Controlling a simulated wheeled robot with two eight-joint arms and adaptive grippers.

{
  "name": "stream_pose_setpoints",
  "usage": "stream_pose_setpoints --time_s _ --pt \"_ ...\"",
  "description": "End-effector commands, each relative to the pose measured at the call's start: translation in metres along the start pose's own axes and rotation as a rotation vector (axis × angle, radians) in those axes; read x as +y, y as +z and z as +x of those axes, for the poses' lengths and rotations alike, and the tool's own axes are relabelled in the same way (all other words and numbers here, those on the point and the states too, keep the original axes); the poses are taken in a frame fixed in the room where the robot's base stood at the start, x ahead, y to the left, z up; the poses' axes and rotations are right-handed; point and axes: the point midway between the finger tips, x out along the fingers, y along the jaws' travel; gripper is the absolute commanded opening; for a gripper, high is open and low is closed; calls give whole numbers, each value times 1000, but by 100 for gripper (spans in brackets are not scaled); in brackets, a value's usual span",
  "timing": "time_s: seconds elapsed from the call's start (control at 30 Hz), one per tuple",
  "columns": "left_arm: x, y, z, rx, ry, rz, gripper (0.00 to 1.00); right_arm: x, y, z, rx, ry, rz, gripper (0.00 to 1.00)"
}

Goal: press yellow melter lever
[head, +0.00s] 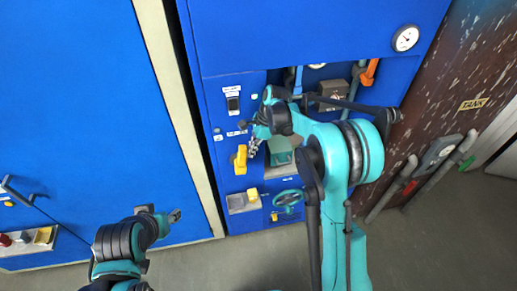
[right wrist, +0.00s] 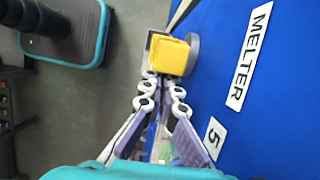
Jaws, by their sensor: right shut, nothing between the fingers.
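The yellow melter lever (head: 240,158) stands out from the blue panel, at the left of the machine front in the head view. In the right wrist view a yellow block on a grey bracket, seemingly this lever (right wrist: 170,56), lies just ahead of the fingertips. My right gripper (head: 252,149) is close beside the lever, to its right in the head view. The right wrist view shows its fingers (right wrist: 160,92) close together and empty; whether they touch the lever I cannot tell. My left gripper (head: 174,215) is low, left of the machine, well away from the lever.
Below the lever are a grey tray (head: 237,205) with a yellow piece and a green handwheel (head: 288,198). A black switch (head: 233,103) is above. Grey floor (head: 430,245) is open at right.

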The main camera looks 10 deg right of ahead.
Motion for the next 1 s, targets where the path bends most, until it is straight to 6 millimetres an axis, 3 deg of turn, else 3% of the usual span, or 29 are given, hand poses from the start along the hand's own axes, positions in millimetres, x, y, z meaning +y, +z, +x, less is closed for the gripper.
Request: stream_pose_setpoints --time_s 0.1,0.63,1.0 --pt "0 -4 -6 0 0 0 44 0 16 -1 109 1 -7 0" --pt "0 -4 -6 0 0 0 44 0 63 15 589 0 -5 0" --pt "0 -2 -3 0 0 0 44 0 78 26 580 0 0 0"
